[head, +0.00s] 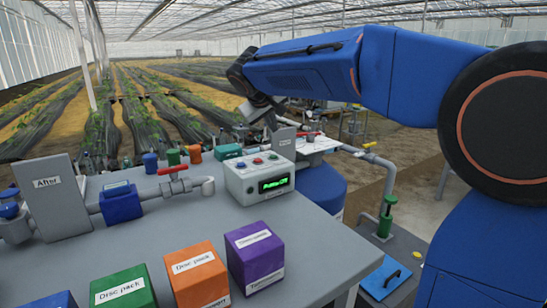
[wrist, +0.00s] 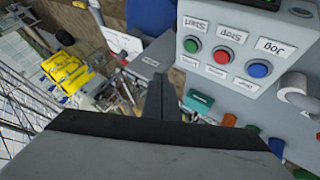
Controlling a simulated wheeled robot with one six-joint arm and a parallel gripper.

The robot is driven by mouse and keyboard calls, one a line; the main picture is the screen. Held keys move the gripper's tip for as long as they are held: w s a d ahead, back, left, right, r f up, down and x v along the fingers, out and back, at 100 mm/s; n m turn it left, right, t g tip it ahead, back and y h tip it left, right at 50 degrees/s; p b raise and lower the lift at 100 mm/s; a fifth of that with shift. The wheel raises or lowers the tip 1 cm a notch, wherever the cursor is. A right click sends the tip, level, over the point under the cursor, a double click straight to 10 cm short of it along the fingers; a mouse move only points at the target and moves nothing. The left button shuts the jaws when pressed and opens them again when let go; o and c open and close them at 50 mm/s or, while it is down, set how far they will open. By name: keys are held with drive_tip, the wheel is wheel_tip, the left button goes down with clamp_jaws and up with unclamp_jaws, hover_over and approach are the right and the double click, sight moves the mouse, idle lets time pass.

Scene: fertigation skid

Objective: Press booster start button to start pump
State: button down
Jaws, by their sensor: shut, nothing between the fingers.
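The grey control box (head: 245,187) stands on the table with a lit green display (head: 273,184), whose text seems to read an off state. In the wrist view the box (wrist: 235,95) appears upside down. Its green button (wrist: 192,45) sits beside the "Start" label, the red button (wrist: 222,55) beside "Stop" and the blue button (wrist: 259,68) beside "Jog". My gripper (head: 271,124) is shut and empty, above and behind the box, apart from it. In the wrist view its fingers (wrist: 168,92) lie left of and below the green button.
A red-handled valve pipe (head: 175,187) and a grey "After" panel (head: 52,200) stand left of the box. Purple (head: 255,255), orange (head: 197,275) and green (head: 124,288) disc pack blocks stand in front. Small coloured pieces (head: 172,157) stand behind. The space above the box is clear.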

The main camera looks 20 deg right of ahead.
sight(273, 157)
drive_tip(key=shift+f, duration=3.25)
drive_tip(key=shift+f, duration=0.25)
drive_tip(key=shift+f, duration=0.15)
drive_tip(key=shift+f, duration=0.4)
idle(0.4)
drive_tip(key=shift+r, duration=0.8)
drive_tip(key=shift+r, duration=0.1)
drive_tip(key=shift+r, duration=2.4)
